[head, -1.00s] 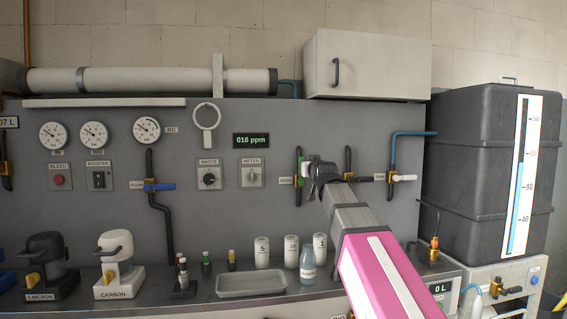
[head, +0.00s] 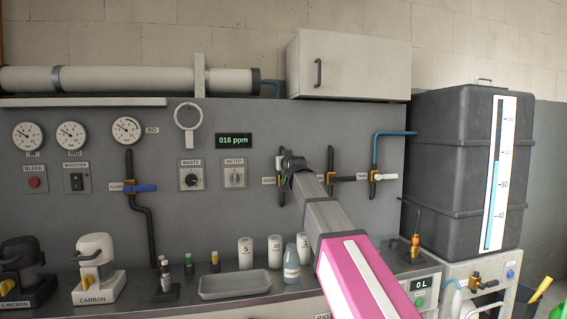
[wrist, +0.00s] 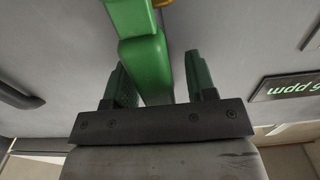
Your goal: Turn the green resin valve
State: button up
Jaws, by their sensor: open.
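The green valve handle (wrist: 145,62) is a flat green lever in the wrist view. It runs down from the top edge into the space between my fingers. In the head view only a sliver of the green valve (head: 279,163) shows on the grey panel, the rest hidden behind my gripper (head: 291,161). My gripper is open, with one finger on each side of the lever; it also shows in the wrist view (wrist: 158,70). A gap shows between the lever and the right finger. The left finger is close to the lever, and I cannot tell whether they touch.
A black-handled valve (head: 331,177) and a white-handled valve (head: 378,176) sit to the right on the panel. A blue-handled valve (head: 140,188) is to the left. A bottle (head: 291,263), white canisters and a tray (head: 235,286) stand on the counter below.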

grip_shut()
jog(key=w+d+f+m, duration=0.2)
jog(key=d+f+m, duration=0.6)
jog(key=m, duration=1)
jog(key=shift+w+d+f, duration=0.15)
jog(key=shift+w+f, duration=0.05)
jog(key=shift+f, duration=0.2)
dwell(0.5)
grip_release()
